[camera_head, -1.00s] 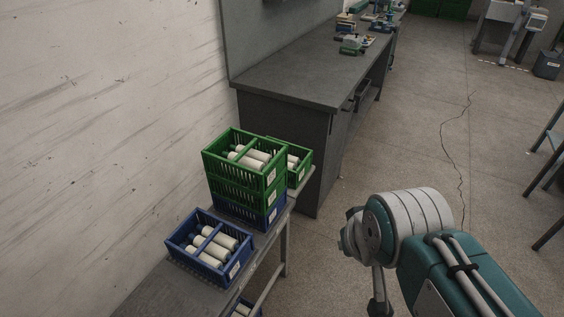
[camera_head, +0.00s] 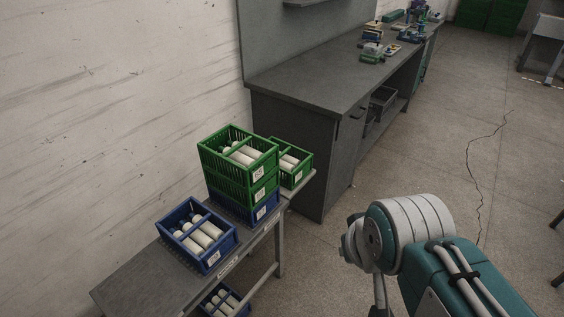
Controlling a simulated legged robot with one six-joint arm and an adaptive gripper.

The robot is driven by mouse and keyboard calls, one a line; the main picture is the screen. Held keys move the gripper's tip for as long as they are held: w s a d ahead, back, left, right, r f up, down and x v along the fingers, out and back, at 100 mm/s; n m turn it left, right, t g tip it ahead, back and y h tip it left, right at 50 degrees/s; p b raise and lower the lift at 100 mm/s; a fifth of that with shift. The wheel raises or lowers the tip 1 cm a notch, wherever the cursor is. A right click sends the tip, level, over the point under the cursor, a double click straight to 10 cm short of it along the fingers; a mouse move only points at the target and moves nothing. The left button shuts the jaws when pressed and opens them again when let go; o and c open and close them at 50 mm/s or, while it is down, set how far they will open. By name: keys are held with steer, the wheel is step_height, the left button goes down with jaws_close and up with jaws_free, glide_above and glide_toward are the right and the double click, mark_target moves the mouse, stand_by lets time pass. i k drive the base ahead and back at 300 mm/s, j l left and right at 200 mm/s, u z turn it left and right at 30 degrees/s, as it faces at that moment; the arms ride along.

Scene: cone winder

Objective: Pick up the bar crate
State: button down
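Several crates that hold white rolls stand on and under a low grey table; I cannot tell which one is the bar crate. A blue crate (camera_head: 214,264) with a bar across it sits at the front of the table. Behind it is a stack, with green crates (camera_head: 225,172) above a blue crate (camera_head: 262,212). Another green crate (camera_head: 297,177) sits behind the stack. A further blue crate (camera_head: 211,299) is low under the table, cut by the frame's bottom edge. My arm is at the lower right, apart from all crates; my gripper's fingers are not clearly shown.
The low grey table (camera_head: 137,286) has bare room at its front left. A dark workbench (camera_head: 310,95) with small items stands behind it along the wall. The floor (camera_head: 400,160) to the right is open, with a crack running along it.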

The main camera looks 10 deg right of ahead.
mark_target(291, 170)
steer(key=i+l+u, duration=0.3)
steer(key=i+l, duration=0.15)
steer(key=i, duration=0.15)
steer(key=i+l+u, duration=0.3)
steer(key=i+l, duration=0.3)
steer(key=i+l+u, duration=0.3)
steer(key=i+l, duration=0.2)
steer(key=l, duration=0.2)
